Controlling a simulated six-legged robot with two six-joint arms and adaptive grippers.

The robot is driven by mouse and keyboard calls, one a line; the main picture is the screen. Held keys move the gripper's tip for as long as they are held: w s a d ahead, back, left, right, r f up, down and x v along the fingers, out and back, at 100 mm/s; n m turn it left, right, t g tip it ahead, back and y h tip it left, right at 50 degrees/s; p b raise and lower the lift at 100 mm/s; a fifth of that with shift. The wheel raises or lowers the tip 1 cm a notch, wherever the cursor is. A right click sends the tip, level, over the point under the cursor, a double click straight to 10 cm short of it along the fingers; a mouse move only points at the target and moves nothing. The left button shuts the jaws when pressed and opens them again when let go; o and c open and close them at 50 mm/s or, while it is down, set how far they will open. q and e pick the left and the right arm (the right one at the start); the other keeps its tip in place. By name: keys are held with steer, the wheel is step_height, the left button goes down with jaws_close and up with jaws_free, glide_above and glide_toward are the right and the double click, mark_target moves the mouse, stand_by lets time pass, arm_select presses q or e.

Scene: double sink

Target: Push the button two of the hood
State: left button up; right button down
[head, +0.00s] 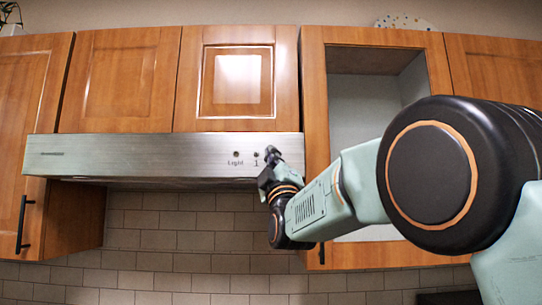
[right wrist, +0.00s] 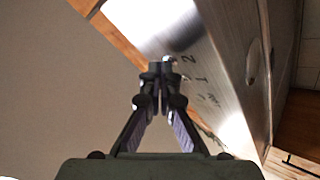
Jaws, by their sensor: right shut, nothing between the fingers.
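The silver range hood (head: 130,155) spans the wall under the cabinets and also shows steeply angled in the right wrist view (right wrist: 228,50). In the head view its front has a Light button (head: 236,153) and a button marked 1 (head: 256,154). My right gripper (head: 271,154) is just right of button 1, in front of the panel, and hides button two there. In the right wrist view the right gripper (right wrist: 163,64) is shut and empty, its tips close to the printed 2 (right wrist: 188,59). Whether they touch button two, I cannot tell. My left gripper is out of view.
Wooden cabinets (head: 122,80) stand above the hood. An open cabinet niche (head: 368,95) is to the right, behind my right arm. A tiled wall (head: 180,235) lies below. A dark cabinet handle (head: 22,222) sticks out at the left.

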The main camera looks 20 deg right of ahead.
steer(key=shift+s+a+b, duration=0.3)
steer(key=shift+s+a, duration=0.05)
steer(key=shift+s, duration=0.05)
steer(key=shift+d, duration=0.1)
steer(key=s+a+b, duration=0.2)
steer(key=s+b, duration=0.3)
steer(key=shift+s, duration=0.4)
steer(key=shift+d, duration=0.2)
steer(key=shift+w+a, duration=0.1)
steer(key=shift+a, duration=0.05)
stand_by(0.3)
